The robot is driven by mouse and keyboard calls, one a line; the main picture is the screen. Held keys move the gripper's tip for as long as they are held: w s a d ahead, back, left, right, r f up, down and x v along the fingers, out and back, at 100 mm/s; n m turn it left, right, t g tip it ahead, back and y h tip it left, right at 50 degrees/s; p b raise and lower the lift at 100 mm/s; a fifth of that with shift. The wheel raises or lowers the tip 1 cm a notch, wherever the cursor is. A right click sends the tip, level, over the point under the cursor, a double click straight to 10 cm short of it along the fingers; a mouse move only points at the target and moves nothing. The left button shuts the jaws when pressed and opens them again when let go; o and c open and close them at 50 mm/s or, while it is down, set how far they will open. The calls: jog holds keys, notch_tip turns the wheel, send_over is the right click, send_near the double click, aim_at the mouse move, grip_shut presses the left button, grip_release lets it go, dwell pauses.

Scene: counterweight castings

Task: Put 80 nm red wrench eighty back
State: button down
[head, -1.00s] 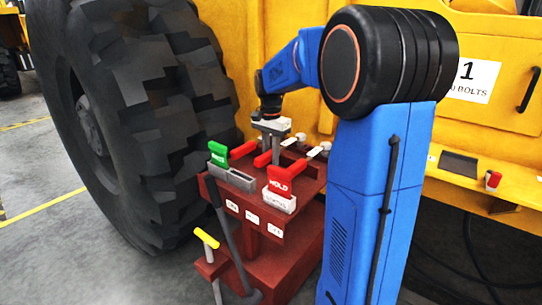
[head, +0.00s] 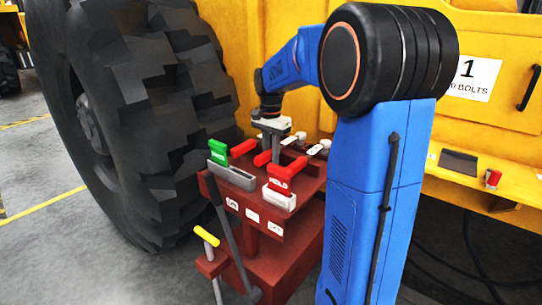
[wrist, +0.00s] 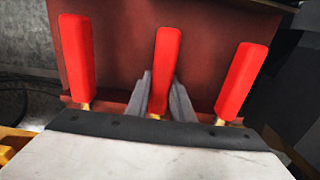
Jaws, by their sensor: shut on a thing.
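My gripper (head: 273,152) is over the dark red stand, pointing down. In the wrist view its grey fingers (wrist: 160,98) are on both sides of the middle red wrench handle (wrist: 167,70) and shut on it. Two more red handles stand apart from it, one on the left (wrist: 77,62) and one on the right (wrist: 241,80). In the head view, red handles also show left of the gripper (head: 243,147) and right of it (head: 297,164). No 80 marking can be read; the wrench heads are hidden.
The dark red stand (head: 262,238) carries a green tag (head: 217,150), a red HOLD tag (head: 281,182) and grey holders. A yellow-topped tool (head: 206,236) leans at its front. A huge tyre (head: 165,130) is close on the left, yellow machine panels behind.

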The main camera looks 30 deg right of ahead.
jog(key=shift+f, duration=0.1)
jog(key=c, duration=1.5)
grip_release()
jog(key=shift+o, duration=0.2)
notch_tip(320, 180, up, 24)
jog(key=shift+r, duration=0.2)
jog(key=shift+s+a, duration=0.1)
